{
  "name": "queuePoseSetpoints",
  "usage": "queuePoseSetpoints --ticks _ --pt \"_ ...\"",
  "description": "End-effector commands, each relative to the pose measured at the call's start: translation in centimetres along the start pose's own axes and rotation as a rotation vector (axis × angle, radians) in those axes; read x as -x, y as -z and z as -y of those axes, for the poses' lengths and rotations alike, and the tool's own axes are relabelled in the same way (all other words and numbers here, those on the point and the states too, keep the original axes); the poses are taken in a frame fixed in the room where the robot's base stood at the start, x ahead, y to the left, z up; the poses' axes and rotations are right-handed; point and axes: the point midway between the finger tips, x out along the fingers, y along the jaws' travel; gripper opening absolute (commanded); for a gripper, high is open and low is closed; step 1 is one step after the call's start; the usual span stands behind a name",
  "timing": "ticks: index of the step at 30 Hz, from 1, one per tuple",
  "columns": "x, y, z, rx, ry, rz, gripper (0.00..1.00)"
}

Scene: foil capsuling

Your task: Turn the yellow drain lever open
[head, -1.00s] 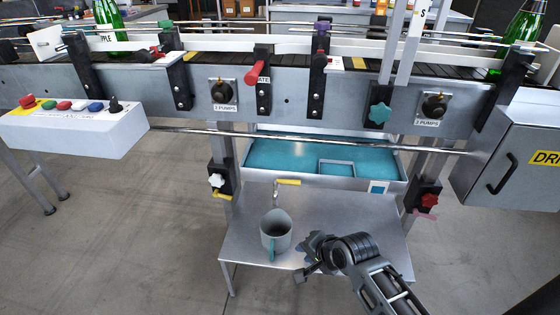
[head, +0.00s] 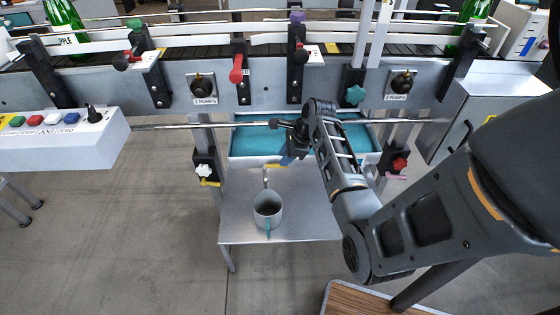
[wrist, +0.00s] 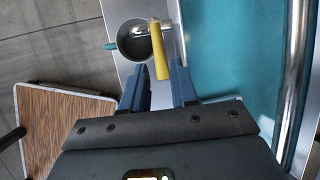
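The yellow drain lever (wrist: 158,50) sits on a metal drain spout (wrist: 140,30) in the wrist view. It lies just ahead of my fingertips, roughly in line with the gap between them, and I see no contact. My gripper (wrist: 158,82) is open and empty, with two blue fingers apart. The spout (head: 265,176) shows there, above a grey jug (head: 267,207) with a teal handle.
The teal-floored drip tray (head: 255,142) is under the conveyor, with a metal rail (head: 190,125) in front. The jug stands on a low metal table (head: 235,222). A wood-topped stand (head: 365,303) is at the lower front. A red handle (head: 236,70) hangs on the conveyor side.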

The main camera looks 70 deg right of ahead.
Motion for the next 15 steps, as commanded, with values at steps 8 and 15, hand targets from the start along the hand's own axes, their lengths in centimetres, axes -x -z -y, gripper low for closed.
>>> queuePoseSetpoints --ticks 8,15 --pt "-3.4 0.0 0.0 0.002 0.001 0.000 0.28" --pt "-3.9 0.0 0.0 0.002 0.001 0.000 0.28"
